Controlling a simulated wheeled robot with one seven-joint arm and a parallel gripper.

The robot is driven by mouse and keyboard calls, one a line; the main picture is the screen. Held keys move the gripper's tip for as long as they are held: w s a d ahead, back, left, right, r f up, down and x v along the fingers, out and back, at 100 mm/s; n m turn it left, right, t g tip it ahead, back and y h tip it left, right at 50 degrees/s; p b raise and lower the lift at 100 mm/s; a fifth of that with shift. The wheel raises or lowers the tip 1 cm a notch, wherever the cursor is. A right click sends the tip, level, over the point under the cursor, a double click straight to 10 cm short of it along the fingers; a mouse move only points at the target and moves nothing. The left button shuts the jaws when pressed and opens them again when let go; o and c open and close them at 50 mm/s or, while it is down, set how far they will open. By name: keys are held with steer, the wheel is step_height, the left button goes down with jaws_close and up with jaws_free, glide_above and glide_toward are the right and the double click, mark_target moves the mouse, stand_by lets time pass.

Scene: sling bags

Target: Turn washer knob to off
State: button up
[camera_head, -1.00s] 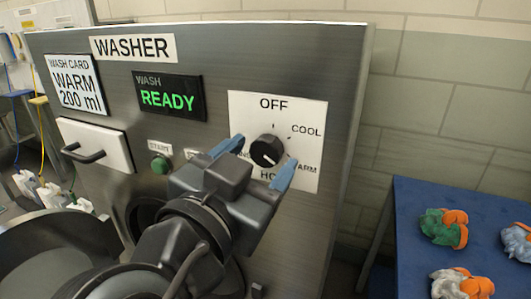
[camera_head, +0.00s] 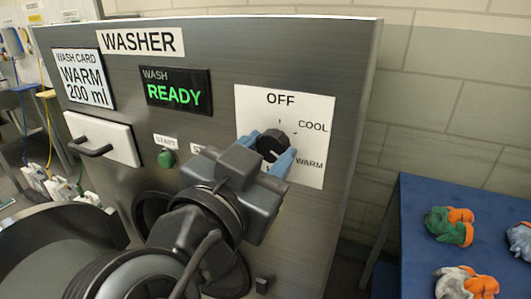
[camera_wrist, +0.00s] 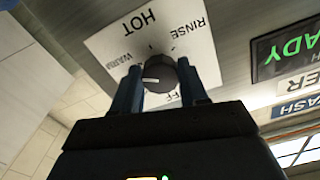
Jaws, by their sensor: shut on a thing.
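The black round washer knob (camera_head: 272,143) sits on a white dial plate (camera_head: 312,110) marked OFF at the top, COOL at the upper right and WARM at the right. My gripper (camera_head: 267,152) is shut on the knob, with one blue finger on each side. The wrist view shows the knob (camera_wrist: 160,74) upside down between the two fingers (camera_wrist: 158,75). A white pointer line on the knob faces the WARM side; its exact mark is hard to tell. My gripper hides the lower dial labels in the head view and part of OFF in the wrist view.
The washer panel (camera_head: 225,55) has a READY display (camera_head: 177,91), a green start button (camera_head: 166,158) and a white drawer with a handle (camera_head: 102,138). A blue table (camera_head: 425,200) with several plush toys stands at the right.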

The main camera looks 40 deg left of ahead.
steer(key=shift+n, duration=0.4)
steer(key=n+p, duration=0.1)
steer(key=n, duration=0.1)
steer(key=n+p, duration=0.2)
steer(key=n, duration=0.1)
steer(key=shift+d+r+n, duration=0.15)
steer(key=shift+n, duration=0.15)
steer(key=n+p, duration=0.4)
steer(key=n, duration=0.2)
steer(key=n+p, duration=0.1)
steer(key=n, duration=0.4)
steer(key=shift+n, duration=0.4)
steer(key=n, duration=0.5)
steer(key=shift+n, duration=0.3)
steer(key=o, duration=1.1)
steer(key=shift+c, duration=0.2)
